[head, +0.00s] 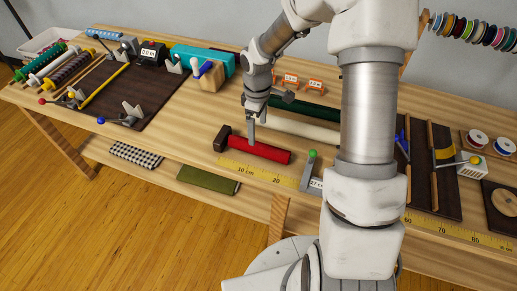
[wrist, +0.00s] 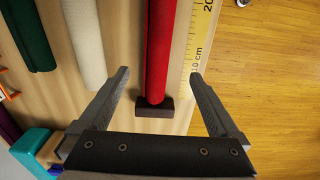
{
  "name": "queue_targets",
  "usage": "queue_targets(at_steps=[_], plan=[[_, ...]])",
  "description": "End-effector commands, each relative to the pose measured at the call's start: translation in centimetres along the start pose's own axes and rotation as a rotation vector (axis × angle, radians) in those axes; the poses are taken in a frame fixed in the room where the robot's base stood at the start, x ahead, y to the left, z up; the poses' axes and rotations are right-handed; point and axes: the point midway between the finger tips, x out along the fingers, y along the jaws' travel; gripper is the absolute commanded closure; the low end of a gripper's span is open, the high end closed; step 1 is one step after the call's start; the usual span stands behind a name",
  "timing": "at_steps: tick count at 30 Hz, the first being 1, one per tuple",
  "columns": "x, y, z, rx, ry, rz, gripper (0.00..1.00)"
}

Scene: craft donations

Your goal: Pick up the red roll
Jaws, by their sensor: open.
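The red roll (head: 262,151) lies on the wooden table in the head view, with a dark block (head: 222,138) at its left end. My gripper (head: 251,133) is at the roll's left part in the head view, pointing down. In the wrist view the red roll (wrist: 158,55) runs up the picture between my open fingers, with the dark block (wrist: 154,107) at its near end. My gripper (wrist: 161,85) has a finger on each side, both apart from the roll. The head view hides part of the fingers.
A white roll (wrist: 83,45) and a green roll (wrist: 30,35) lie beside the red one. A yellow ruler (wrist: 200,40) runs along the table's front edge. A small stand with a green ball (head: 312,154) is right of the red roll. A dark mat (head: 115,92) lies at left.

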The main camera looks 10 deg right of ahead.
Motion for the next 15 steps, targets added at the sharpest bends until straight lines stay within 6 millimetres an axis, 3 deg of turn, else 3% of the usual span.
queue_targets(at_steps=[3,15], plan=[[2.4,-0.1,0.0,-0.002,-0.001,-0.003,0.02],[6.1,0.2,0.2,0.001,-0.001,-0.002,0.02]])
